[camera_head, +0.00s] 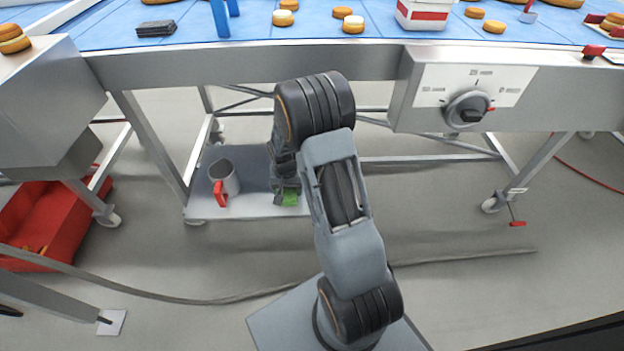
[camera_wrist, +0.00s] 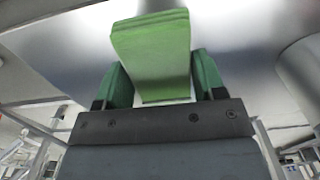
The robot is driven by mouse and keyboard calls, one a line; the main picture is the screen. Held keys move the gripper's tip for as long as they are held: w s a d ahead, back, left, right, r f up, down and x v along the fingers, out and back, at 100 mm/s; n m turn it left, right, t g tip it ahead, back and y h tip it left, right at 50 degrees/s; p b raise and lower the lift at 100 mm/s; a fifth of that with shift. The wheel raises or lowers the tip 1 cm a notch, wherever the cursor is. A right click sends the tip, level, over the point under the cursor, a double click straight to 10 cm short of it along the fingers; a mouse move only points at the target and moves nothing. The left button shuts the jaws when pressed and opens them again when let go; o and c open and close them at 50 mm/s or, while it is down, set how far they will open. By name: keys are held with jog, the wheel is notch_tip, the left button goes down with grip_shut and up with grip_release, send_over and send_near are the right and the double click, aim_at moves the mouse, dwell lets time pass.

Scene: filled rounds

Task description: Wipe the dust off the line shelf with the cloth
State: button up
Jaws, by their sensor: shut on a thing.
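The line shelf (camera_head: 255,207) is a low grey metal shelf under the conveyor line, and its bare surface also shows in the wrist view (camera_wrist: 235,22). My gripper (camera_wrist: 160,75) has its two dark green fingers on either side of the bright green cloth (camera_wrist: 152,45) and is shut on it. The cloth looks like a flat folded pad. In the head view a green patch (camera_head: 290,197) shows below my arm, over the shelf's right part. My arm hides some of the shelf. I cannot tell whether the cloth touches it, and no dust is clearly visible.
A grey jug (camera_head: 228,177) with a red handle stands on the shelf, left of my gripper. The conveyor (camera_head: 250,66) with several round cakes is above. A red crate (camera_head: 40,215) stands at left. A hose (camera_head: 180,298) crosses the floor.

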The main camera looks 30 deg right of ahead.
jog(key=shift+r+p, duration=0.75)
jog(key=shift+r, duration=0.55)
